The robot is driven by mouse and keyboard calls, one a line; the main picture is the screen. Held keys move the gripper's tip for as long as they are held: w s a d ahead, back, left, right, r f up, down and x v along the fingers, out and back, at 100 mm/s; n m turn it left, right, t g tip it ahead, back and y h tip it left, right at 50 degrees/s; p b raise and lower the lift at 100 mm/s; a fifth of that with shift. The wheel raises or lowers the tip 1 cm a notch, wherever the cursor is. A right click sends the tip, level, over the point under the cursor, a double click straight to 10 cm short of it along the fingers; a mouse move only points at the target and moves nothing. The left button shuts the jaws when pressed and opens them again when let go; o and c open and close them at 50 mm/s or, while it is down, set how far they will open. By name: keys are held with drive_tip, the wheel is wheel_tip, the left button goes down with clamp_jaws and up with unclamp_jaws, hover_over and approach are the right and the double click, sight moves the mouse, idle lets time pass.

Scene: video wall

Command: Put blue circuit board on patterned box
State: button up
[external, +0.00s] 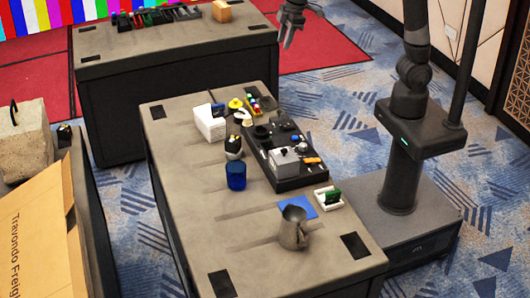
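A flat blue square (298,207) lies on the near grey table, beside a metal pitcher; it is too small to tell whether it is a circuit board. A small dark-blue piece (217,110) sits at the top of a white block with fine lines (209,125) at the table's left. I cannot tell for sure which thing is the patterned box. My gripper (286,42) hangs at the top of the view, beyond the table's far edge and clear of everything on it. Its fingers look apart and empty.
The grey table (240,262) also bears a metal pitcher (292,228), a blue cup (236,175), a white holder with a green piece (328,198) and a black tray (290,184) of small parts. The table's front left is clear. A cardboard box (40,235) stands left.

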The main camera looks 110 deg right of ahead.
drive_tip(key=s+a+f+t, duration=0.1)
drive_tip(key=s+a, duration=0.1)
drive_tip(key=s, duration=0.7)
drive_tip(key=s+a+f+t, duration=0.1)
drive_tip(key=s+a+f, duration=0.1)
drive_tip(key=s, duration=0.7)
drive_tip(key=s+a+f, duration=0.2)
drive_tip(key=s+a, duration=0.1)
drive_tip(key=s, duration=0.5)
drive_tip(key=shift+s+a+f+t+y, duration=0.15)
drive_tip(key=shift+s+a+t+y, duration=0.15)
drive_tip(key=shift+s+t, duration=0.1)
